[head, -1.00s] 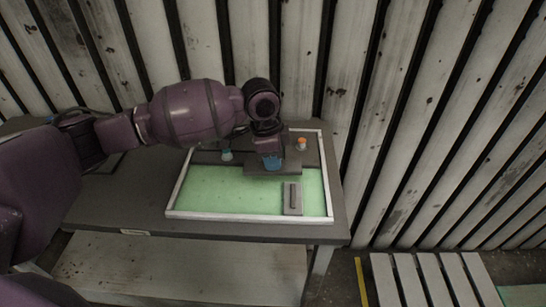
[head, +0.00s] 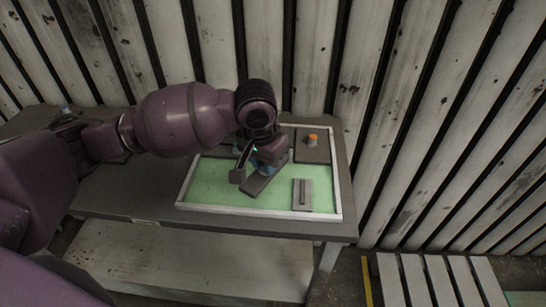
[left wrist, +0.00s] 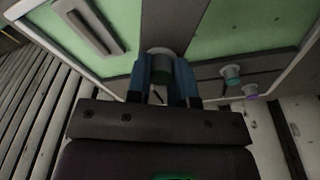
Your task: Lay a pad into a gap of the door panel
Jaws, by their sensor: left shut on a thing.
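The door panel (head: 335,190) is a shallow white-rimmed frame with a green bed, lying on the table. My left gripper (head: 266,170) is over its middle. In the left wrist view its blue fingers (left wrist: 162,75) are shut on the round knob of a dark grey pad (left wrist: 176,22). In the head view this pad (head: 258,188) lies slantwise over the green, partly hidden by the gripper; I cannot tell whether it touches the bed. Another dark pad with an orange knob (head: 313,138) fills the panel's back right corner. My right gripper is not in view.
A grey plate with a raised bar (head: 302,194) is at the panel's front right, close to the held pad. Green at the front left is bare. A corrugated wall stands behind the table.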

